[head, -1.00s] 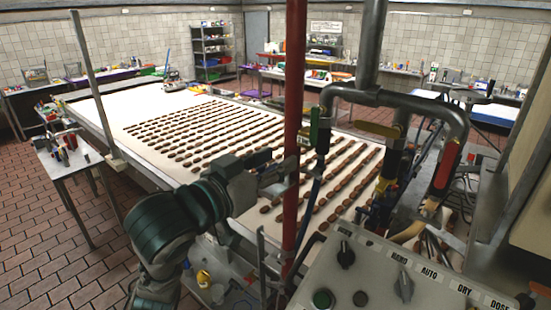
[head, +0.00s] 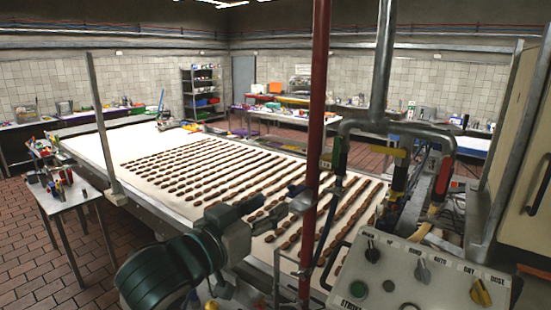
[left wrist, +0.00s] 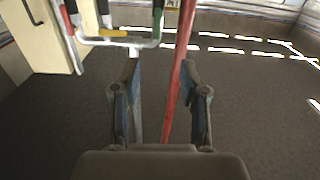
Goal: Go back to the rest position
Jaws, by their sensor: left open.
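My left gripper (head: 296,203) is at the end of the dark green arm coming in from lower left. In the head view it is in front of the conveyor with rows of brown biscuits, close to the upright red pole (head: 318,120). In the left wrist view its two fingers (left wrist: 160,80) stand apart with nothing gripped. The red pole (left wrist: 180,75) shows in line with the gap, near the right finger; I cannot tell whether they touch. My right gripper is not in view.
The control panel (head: 408,268) with several knobs is at lower right, below grey pipes (head: 383,60). The cream conveyor (head: 115,146) fills the middle. A small side table (head: 75,195) with tools stands at left. Tiled floor (head: 30,250) is open at lower left.

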